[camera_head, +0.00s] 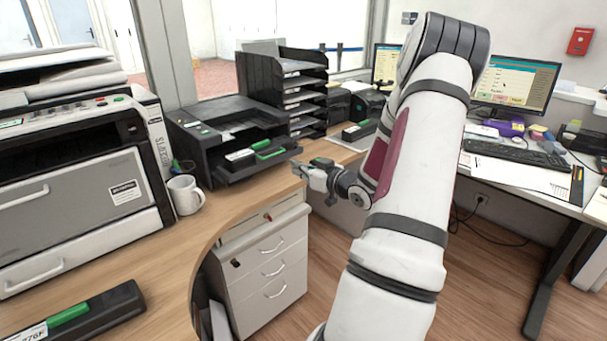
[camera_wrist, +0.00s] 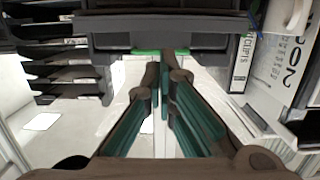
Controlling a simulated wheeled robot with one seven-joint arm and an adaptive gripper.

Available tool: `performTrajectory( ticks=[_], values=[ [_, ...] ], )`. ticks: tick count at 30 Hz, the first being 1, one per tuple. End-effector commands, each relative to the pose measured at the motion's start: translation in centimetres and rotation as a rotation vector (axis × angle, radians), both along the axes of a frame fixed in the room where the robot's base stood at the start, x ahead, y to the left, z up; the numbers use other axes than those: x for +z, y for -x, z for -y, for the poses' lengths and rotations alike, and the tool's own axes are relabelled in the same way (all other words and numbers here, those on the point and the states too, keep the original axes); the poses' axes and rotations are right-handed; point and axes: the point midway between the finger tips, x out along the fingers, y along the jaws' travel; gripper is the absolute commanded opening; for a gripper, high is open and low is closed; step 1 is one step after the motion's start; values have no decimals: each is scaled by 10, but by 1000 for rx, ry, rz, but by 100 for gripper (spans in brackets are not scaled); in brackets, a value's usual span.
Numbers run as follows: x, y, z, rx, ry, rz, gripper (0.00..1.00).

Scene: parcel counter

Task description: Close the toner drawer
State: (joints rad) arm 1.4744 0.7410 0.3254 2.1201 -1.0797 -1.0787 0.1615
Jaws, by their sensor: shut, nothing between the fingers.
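The black printer (camera_head: 225,128) stands on the wooden counter, and its toner drawer (camera_head: 240,172) is pulled out at the front. A black toner cartridge with green parts (camera_head: 262,150) lies in the drawer. My gripper (camera_head: 298,168) is just off the drawer's right front corner, at about its height, with its fingers pointing toward it. In the wrist view the fingers (camera_wrist: 167,58) are shut and empty, their tips close to a dark front edge (camera_wrist: 165,28) that looks like the drawer. I cannot tell whether they touch it.
A white mug (camera_head: 185,194) and a large grey machine (camera_head: 80,185) stand left of the printer. Another toner cartridge (camera_head: 75,314) lies on the near counter. A black tray rack (camera_head: 285,85) and a further cartridge (camera_head: 360,130) are behind. A drawer cabinet (camera_head: 262,265) stands below.

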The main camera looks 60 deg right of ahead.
Motion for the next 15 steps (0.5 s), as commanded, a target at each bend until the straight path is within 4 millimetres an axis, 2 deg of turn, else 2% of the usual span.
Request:
performTrajectory(
  ticks=[15],
  values=[
    [0, -47, 10, 3, 1, 0, 0]
  ],
)
